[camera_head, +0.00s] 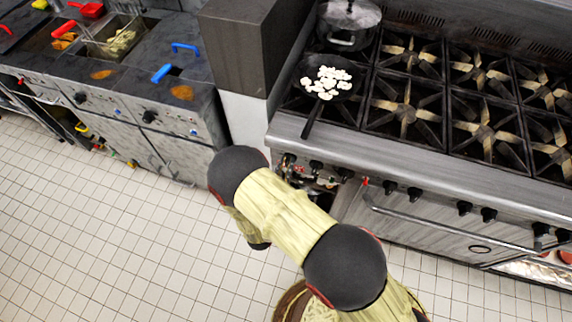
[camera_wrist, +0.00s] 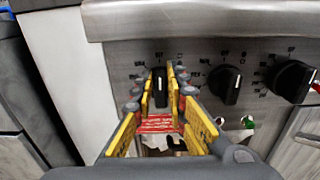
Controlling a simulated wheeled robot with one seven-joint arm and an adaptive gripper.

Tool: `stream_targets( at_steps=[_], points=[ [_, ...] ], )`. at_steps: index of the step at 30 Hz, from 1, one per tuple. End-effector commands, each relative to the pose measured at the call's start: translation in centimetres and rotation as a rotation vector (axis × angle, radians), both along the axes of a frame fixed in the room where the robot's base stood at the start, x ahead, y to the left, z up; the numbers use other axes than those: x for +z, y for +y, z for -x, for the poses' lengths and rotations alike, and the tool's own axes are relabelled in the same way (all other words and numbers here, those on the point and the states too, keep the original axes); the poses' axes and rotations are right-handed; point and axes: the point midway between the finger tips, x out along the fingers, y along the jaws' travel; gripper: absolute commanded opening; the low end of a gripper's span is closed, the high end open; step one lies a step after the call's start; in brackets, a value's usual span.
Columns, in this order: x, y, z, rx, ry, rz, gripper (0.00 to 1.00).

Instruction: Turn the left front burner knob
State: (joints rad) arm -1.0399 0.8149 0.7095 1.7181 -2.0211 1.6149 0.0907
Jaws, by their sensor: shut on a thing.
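The leftmost knob (camera_wrist: 160,88) on the stove's front panel is black, with a pale pointer line that looks about upright in the wrist view. My gripper (camera_wrist: 161,78) is at the panel with its yellow fingers on both sides of this knob, shut on it. Two more black knobs, a middle knob (camera_wrist: 225,84) and a right knob (camera_wrist: 291,81), stand to the right, apart from the fingers.
A black pan (camera_head: 327,82) with pale pieces sits on the left front burner, its handle reaching over the front edge. A lidded pot (camera_head: 347,22) stands behind it. The oven handle bar (camera_head: 440,222) juts out to the right. Fryers (camera_head: 125,42) stand at left. The tiled floor is clear.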

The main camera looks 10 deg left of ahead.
Motion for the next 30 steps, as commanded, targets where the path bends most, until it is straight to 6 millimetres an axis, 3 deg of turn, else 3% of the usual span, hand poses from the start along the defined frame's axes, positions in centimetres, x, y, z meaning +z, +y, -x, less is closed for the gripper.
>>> stream_targets(
  at_steps=[16,30],
  points=[
    [0.04,0.15,0.0,0.001,0.004,0.053,0.0],
    [-0.08,0.87,-0.05,0.002,0.032,0.402,0.0]
  ],
)
